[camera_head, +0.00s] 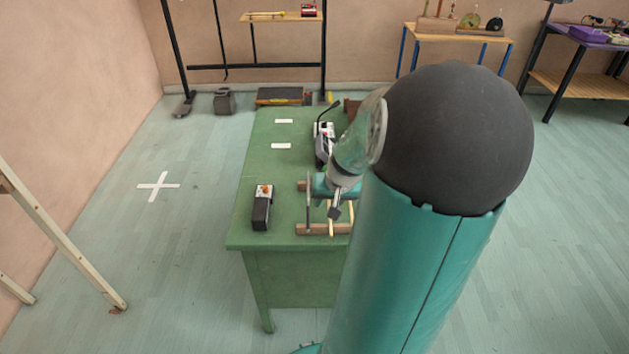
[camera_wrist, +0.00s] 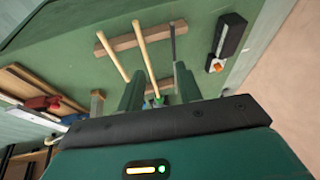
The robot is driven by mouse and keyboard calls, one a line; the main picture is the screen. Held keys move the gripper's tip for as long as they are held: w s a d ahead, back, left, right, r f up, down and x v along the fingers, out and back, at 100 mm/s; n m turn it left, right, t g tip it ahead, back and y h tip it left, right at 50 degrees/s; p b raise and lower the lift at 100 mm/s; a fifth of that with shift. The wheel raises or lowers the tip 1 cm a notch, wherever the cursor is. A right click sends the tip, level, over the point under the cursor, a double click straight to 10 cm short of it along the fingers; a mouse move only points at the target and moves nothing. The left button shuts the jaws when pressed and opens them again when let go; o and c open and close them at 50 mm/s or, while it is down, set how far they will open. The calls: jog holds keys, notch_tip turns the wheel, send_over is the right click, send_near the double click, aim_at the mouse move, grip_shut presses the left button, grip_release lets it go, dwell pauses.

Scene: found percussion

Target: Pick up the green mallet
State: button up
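Sticks lie across a wooden rack (camera_wrist: 142,39) on a green table. In the wrist view there are two pale wooden handles (camera_wrist: 146,55) and a dark grey rod (camera_wrist: 173,45). Their far ends pass behind my gripper, so I cannot tell for sure which one is the green mallet; only a small greenish patch shows between the fingers. My gripper (camera_wrist: 158,90) is open, its two fingers apart with the middle pale handle running between them in the picture. I cannot tell the height gap. In the head view the rack (camera_head: 318,229) is partly hidden by my arm.
A black box with an orange knob (camera_head: 262,208) stands left of the rack on the green table (camera_head: 277,182). A grey-white device (camera_head: 324,143) sits behind the rack. White cards (camera_head: 283,121) lie at the table's far end. Open floor with a white cross (camera_head: 158,186) is at left.

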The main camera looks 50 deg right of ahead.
jog(key=s+d+m, duration=0.1)
jog(key=s+d, duration=0.1)
jog(key=d, duration=0.2)
jog(key=shift+t+h, duration=0.3)
jog(key=x, duration=1.3)
jog(key=shift+w+d+f, duration=0.1)
jog(key=shift+w+f, duration=0.15)
jog(key=shift+w, duration=0.1)
grip_shut()
